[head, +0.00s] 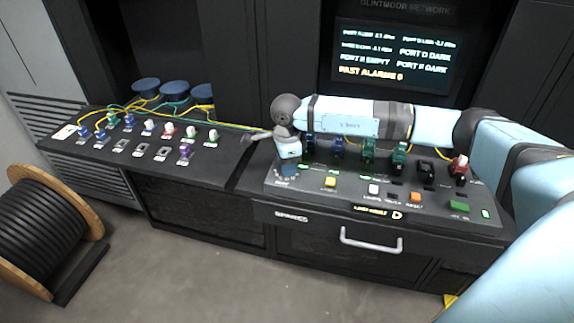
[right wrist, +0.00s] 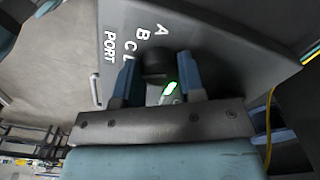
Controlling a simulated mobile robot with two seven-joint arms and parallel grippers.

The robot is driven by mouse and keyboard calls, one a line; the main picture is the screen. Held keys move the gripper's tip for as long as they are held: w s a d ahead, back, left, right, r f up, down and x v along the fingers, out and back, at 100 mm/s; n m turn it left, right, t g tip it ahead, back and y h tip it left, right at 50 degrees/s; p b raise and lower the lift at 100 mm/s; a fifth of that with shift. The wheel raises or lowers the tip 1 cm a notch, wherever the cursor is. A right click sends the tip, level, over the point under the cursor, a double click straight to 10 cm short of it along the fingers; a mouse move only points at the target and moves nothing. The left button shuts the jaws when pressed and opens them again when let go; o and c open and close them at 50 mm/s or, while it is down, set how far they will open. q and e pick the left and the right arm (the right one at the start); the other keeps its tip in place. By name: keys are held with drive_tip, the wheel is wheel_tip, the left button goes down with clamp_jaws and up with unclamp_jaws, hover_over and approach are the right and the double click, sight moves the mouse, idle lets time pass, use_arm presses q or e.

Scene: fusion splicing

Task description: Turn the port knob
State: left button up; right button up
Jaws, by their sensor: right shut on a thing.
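The port knob (right wrist: 155,66) is a dark round knob in the right wrist view, with the white letters A, B, C and the word PORT around it. It sits at the left end of the sloped control panel (head: 330,195) in the head view, mostly hidden there by my gripper. My right gripper (head: 288,168) reaches down onto it. In the right wrist view, the two blue fingers of my right gripper (right wrist: 157,84) stand on either side of the knob and are shut on it. A small green light (right wrist: 169,88) glows beside the knob. My left gripper is not in view.
A lit screen (head: 395,55) lists port states above the panel. Coloured connectors, buttons and a red-topped part (head: 460,168) line the panel. A left bench (head: 110,165) carries several connectors and yellow and green cables. A cable drum (head: 45,225) stands on the floor at left.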

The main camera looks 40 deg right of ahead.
drive_tip(key=shift+m, duration=0.6)
drive_tip(key=o, duration=0.9)
wheel_tip(320, 180, up, 14)
drive_tip(key=shift+b, duration=0.5)
drive_tip(key=shift+a+f, duration=0.1)
